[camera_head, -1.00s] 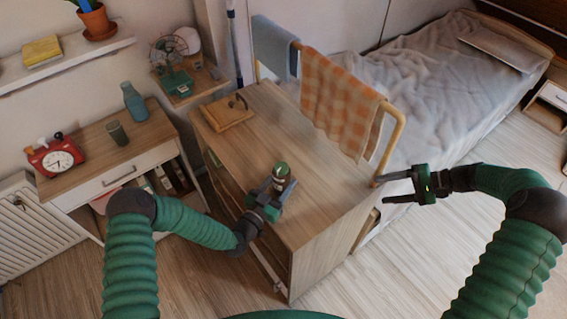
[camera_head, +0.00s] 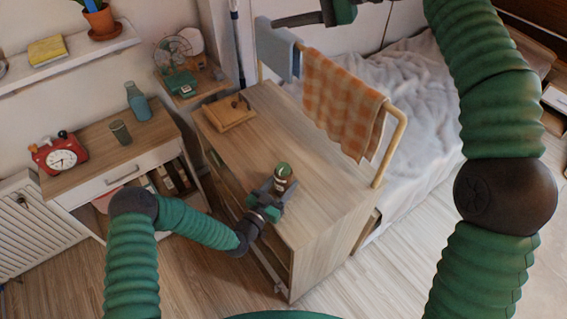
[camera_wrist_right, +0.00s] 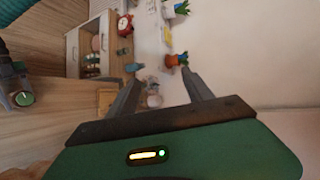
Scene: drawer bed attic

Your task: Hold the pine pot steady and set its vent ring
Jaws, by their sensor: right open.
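The pot also shows at the left edge of the right wrist view (camera_wrist_right: 22,99). Its vent ring is too small to make out. My right gripper (camera_head: 300,18) is high at the top edge of the head view, partly cut off, far from the pot. In the right wrist view its two fingers (camera_wrist_right: 158,72) are spread with nothing between them.
The cabinet top (camera_head: 310,180) is clear around the pot. A rack with a checked orange cloth (camera_head: 342,100) stands along the right side. A low unit with a red clock (camera_head: 60,155) stands left.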

